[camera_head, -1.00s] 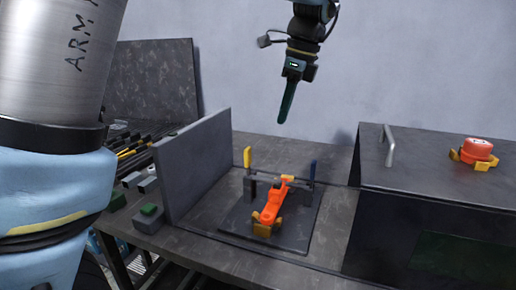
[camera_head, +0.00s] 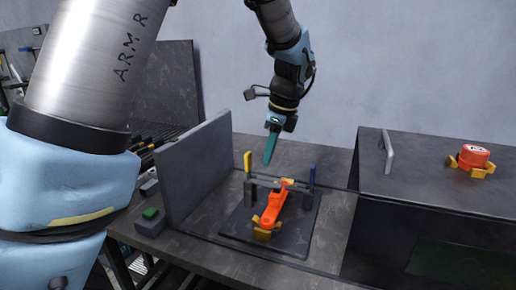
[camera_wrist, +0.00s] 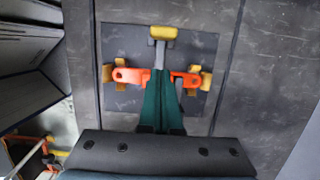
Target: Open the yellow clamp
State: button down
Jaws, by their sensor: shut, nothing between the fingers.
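The yellow clamp (camera_head: 248,161) stands with its yellow handle upright at the left back of the dark fixture plate (camera_head: 237,223). Its yellow end also shows at the top of the wrist view (camera_wrist: 163,33). Contact is not clear.
A grey upright panel (camera_head: 195,165) stands left of the plate. A dark cabinet (camera_head: 425,190) with a metal handle (camera_head: 386,150) is at the right, with an orange-red part (camera_head: 473,156) on top. A small box with a green button (camera_head: 150,213) is at the front left.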

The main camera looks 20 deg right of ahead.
jog(key=shift+w+a+r+p, duration=0.15)
jog(key=shift+w+a+p, duration=0.15)
jog(key=shift+w+a, duration=0.75)
jog(key=shift+a, duration=0.1)
jog(key=shift+w+a+h, duration=0.15)
jog(key=shift+h, duration=0.15)
